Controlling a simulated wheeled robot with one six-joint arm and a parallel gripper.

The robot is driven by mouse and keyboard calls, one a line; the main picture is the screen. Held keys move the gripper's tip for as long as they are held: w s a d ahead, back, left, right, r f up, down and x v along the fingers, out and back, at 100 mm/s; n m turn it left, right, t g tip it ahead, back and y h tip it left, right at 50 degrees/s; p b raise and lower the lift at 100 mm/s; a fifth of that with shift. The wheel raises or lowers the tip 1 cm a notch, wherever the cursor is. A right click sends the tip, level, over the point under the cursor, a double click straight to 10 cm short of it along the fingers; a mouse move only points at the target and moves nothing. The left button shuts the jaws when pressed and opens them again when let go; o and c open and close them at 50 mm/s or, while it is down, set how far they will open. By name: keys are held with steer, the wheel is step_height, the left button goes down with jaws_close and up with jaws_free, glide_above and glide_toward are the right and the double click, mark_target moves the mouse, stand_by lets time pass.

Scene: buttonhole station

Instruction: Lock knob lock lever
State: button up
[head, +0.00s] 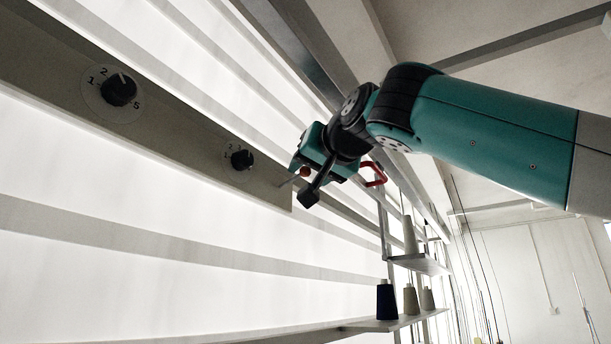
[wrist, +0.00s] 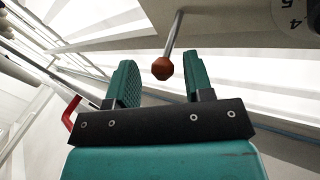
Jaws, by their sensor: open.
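The lever is a thin grey rod with an orange-red ball end (head: 305,172). It sticks out from the right end of the panel (head: 190,140). In the wrist view the ball (wrist: 162,68) sits between the two teal fingertips, and its rod runs up to the panel. My gripper (wrist: 159,63) is open around the ball, with a visible gap on each side. In the head view my gripper (head: 301,160) is at the lever, partly covered by a dark part of my wrist. Two black knobs are on the panel: a larger one (head: 118,90) and a smaller one (head: 242,159).
Part of a numbered dial (wrist: 298,14) shows at the top right of the wrist view. A red bracket (head: 374,174) shows beside my gripper; I cannot tell what holds it. Shelves with thread cones (head: 387,300) stand below right. Open room lies at the far right.

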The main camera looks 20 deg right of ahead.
steer(key=shift+w+a, duration=0.15)
steer(key=shift+w, duration=0.5)
steer(key=shift+a, duration=0.1)
jaws_close()
